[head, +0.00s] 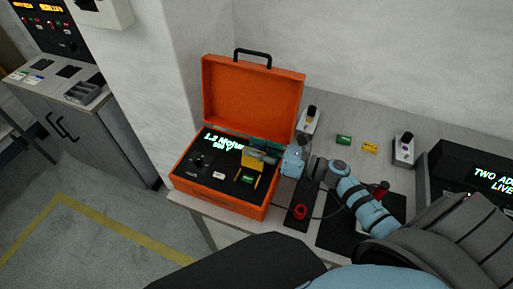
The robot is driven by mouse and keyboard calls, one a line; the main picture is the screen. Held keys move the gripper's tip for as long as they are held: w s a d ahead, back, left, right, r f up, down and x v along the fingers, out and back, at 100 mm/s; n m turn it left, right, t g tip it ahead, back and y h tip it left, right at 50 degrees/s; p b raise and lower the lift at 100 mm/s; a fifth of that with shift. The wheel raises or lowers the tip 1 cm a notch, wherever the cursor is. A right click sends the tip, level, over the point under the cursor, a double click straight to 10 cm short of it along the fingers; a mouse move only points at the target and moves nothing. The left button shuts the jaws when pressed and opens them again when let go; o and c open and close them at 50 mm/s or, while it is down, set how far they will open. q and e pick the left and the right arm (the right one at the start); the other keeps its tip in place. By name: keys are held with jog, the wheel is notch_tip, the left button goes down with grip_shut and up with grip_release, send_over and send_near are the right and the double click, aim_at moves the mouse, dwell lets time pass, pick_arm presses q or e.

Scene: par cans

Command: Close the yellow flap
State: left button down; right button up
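The yellow flap (250,162) stands raised on the black panel inside the open orange case (221,206). Yellow also shows lower down at its right side. My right gripper (264,156) reaches in from the right over the case, its fingers at the flap and covering part of it. I cannot tell whether the fingers touch the flap, or whether they are open or shut. My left gripper is not in view.
The case lid (252,92) is open, leaning back near the wall. Right of the case, the grey table (330,118) holds a green block (344,140), a yellow block (370,147), a red knob (300,212) and switch boxes. A dark display unit (470,172) stands farther right.

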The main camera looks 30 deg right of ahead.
grip_shut()
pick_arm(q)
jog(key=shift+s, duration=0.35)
